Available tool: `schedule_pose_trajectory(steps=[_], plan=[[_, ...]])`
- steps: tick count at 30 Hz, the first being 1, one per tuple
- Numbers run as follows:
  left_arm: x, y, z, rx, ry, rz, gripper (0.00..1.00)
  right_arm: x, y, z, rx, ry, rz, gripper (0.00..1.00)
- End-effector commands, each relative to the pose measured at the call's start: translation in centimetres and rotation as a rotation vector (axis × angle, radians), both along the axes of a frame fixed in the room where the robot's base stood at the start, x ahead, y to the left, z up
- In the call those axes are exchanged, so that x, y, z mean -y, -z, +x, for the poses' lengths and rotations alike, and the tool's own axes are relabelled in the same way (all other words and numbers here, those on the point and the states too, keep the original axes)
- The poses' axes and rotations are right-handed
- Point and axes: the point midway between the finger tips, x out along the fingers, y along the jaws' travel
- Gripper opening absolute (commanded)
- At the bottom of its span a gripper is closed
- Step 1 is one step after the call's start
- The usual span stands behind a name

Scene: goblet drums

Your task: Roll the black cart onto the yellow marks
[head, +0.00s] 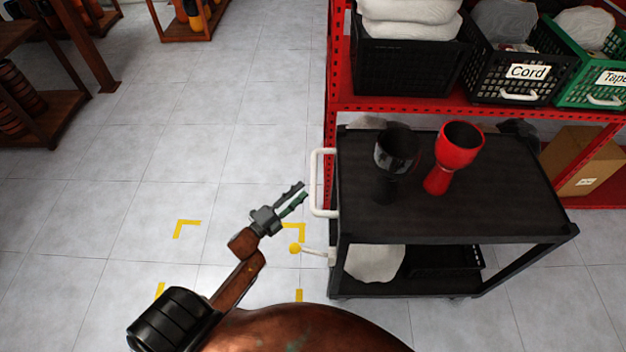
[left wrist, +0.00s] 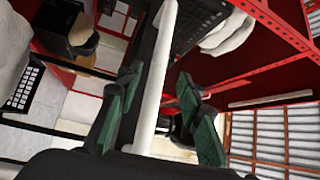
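Yellow corner marks (head: 187,224) are on the floor left of the cart. My left gripper (head: 303,190) is open and empty, its fingertips just short of the handle. In the left wrist view, the white handle (left wrist: 152,95) runs between the spread fingers, apparently ahead of them. I cannot see my right gripper.
A black goblet drum (head: 396,155) and a red goblet drum (head: 455,150) stand on the cart's top. The red shelf (head: 490,108) holds crates behind it. A cardboard box (head: 580,160) stands at right. The tiled floor at left is clear around the marks.

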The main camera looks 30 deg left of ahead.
Motion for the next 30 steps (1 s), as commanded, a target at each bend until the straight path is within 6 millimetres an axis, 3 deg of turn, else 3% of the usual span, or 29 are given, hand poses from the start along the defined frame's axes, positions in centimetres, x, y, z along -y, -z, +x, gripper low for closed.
schedule_pose_trajectory(steps=[9, 15, 26, 30], plan=[[1.1, -0.6, 4.6, 0.0, 0.001, 0.0, 0.34, 0.0, 0.1, -0.1, -0.001, 0.0, 0.0, 0.0], [1.5, -0.8, 6.6, -0.002, -0.001, -0.001, 0.34, 0.0, 0.2, -0.1, -0.001, -0.001, 0.0, 0.0], [1.6, -0.9, 7.0, -0.003, 0.0, -0.001, 0.33, 0.0, 0.2, -0.1, -0.002, -0.001, 0.0, 0.0], [1.6, -0.9, 7.0, -0.004, -0.001, -0.002, 0.24, 0.0, 0.2, -0.1, -0.002, -0.001, 0.0, 0.0]])
